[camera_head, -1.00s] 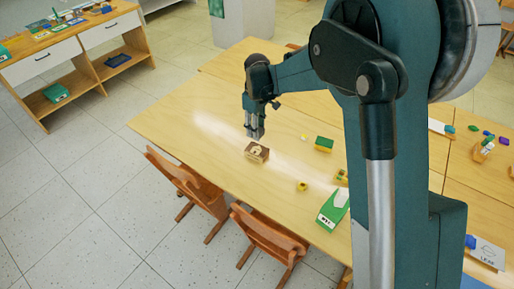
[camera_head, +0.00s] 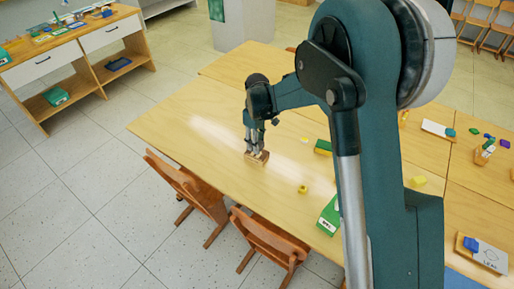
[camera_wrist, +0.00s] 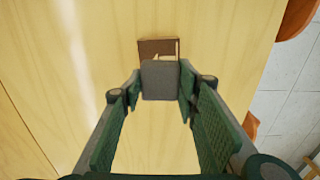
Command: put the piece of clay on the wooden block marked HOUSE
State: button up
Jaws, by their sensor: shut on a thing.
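My gripper (camera_head: 255,151) points down at a small brown wooden block (camera_head: 264,158) on the table. In the wrist view my gripper (camera_wrist: 160,82) is shut on a grey piece of clay (camera_wrist: 160,84), one finger on each side. The wooden block (camera_wrist: 146,47) shows just beyond the clay, which hides much of its top. A pale drawing shows on it; I cannot read a word there. Whether the clay touches the block I cannot tell. In the head view the fingers hide the clay.
A yellow piece (camera_head: 303,189), a green block (camera_head: 323,147) and a green box (camera_head: 329,215) lie to the right. A block marked LEAF (camera_head: 491,258) with a blue piece (camera_head: 471,244) is at far right. Chairs (camera_head: 190,185) line the near edge. The table's left part is clear.

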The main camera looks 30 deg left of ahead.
jog(key=shift+f, duration=1.55)
jog(key=shift+f+b, duration=0.15)
jog(key=shift+b, duration=0.15)
jog(key=o, duration=0.9)
jog(key=shift+o, duration=0.2)
notch_tip(320, 180, up, 12)
jog(key=shift+r+p, duration=0.2)
jog(key=shift+p, duration=0.65)
